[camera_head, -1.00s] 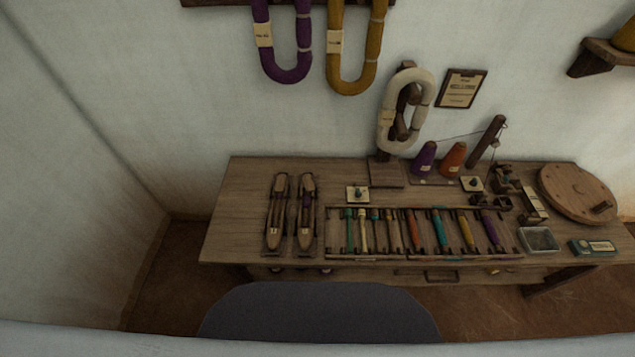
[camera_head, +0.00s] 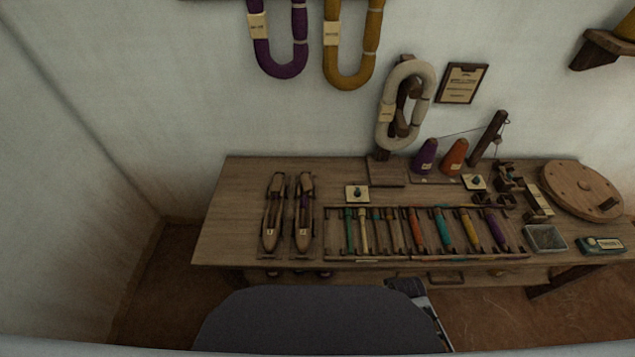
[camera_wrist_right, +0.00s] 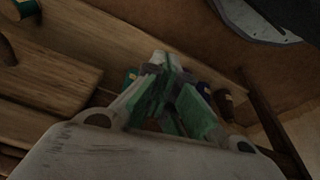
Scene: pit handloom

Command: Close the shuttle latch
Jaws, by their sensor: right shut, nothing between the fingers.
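Two wooden boat-shaped shuttles lie side by side on the left of the table, the left shuttle (camera_head: 271,215) and the right shuttle (camera_head: 303,215). The right one shows a purple part inside. A latch on either shuttle is too small to tell. My right gripper (camera_wrist_right: 170,70) is shut and empty in the wrist view, with its green-padded fingers close together. It is away from the shuttles, which the wrist view does not clearly show. My left gripper is not in view.
A wooden table (camera_head: 219,229) holds a rack (camera_head: 345,256) of several coloured bobbins right of the shuttles. Purple (camera_head: 425,157) and orange (camera_head: 454,157) cones, a round wooden disc (camera_head: 578,187) and a glass tray (camera_head: 545,239) stand farther right. The table's left end is clear.

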